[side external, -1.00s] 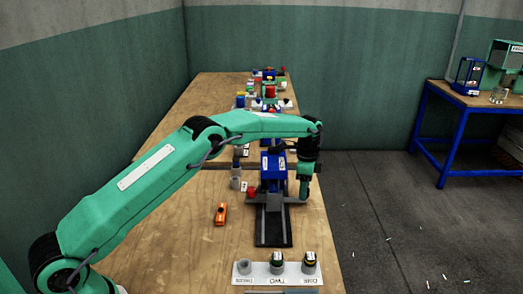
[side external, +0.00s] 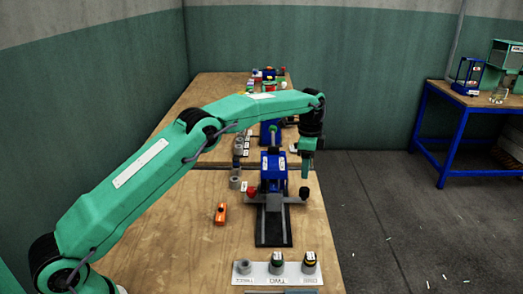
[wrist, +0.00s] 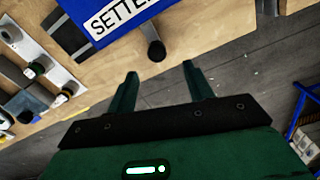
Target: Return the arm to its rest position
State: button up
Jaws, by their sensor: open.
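My green arm reaches over the wooden table in the side view, with my gripper (side external: 306,178) pointing down by the right side of a blue press (side external: 273,170). In the wrist view my gripper (wrist: 160,84) shows two dark green fingers spread apart with nothing between them. Beyond the fingertips is a black knob (wrist: 156,50) beside a blue block labelled "SETTE…", the rest cut off. In the side view the black knob (side external: 303,193) is just below the fingertips; I cannot tell whether they touch.
An orange object (side external: 220,214) lies left of the press. A white labelled strip (side external: 258,280) with several cylinders is at the front. More equipment (side external: 265,80) stands at the back. A blue-legged bench (side external: 450,130) is at the right.

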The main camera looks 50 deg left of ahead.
jog(key=shift+r, duration=0.1)
jog(key=s+a+r+n+t, duration=0.25)
jog(key=s+r+n, duration=0.35)
jog(key=s+r, duration=1.2)
jog(key=s+f+n+t, duration=0.1)
jog(key=s+f+n, duration=0.1)
jog(key=s, duration=1)
jog(key=s+f+n+t, duration=0.2)
jog(key=s+f+n, duration=0.1)
jog(key=s, duration=0.9)
jog(key=shift+a+f+n, duration=0.25)
jog(key=shift+f+n, duration=0.05)
jog(key=shift+n, duration=0.2)
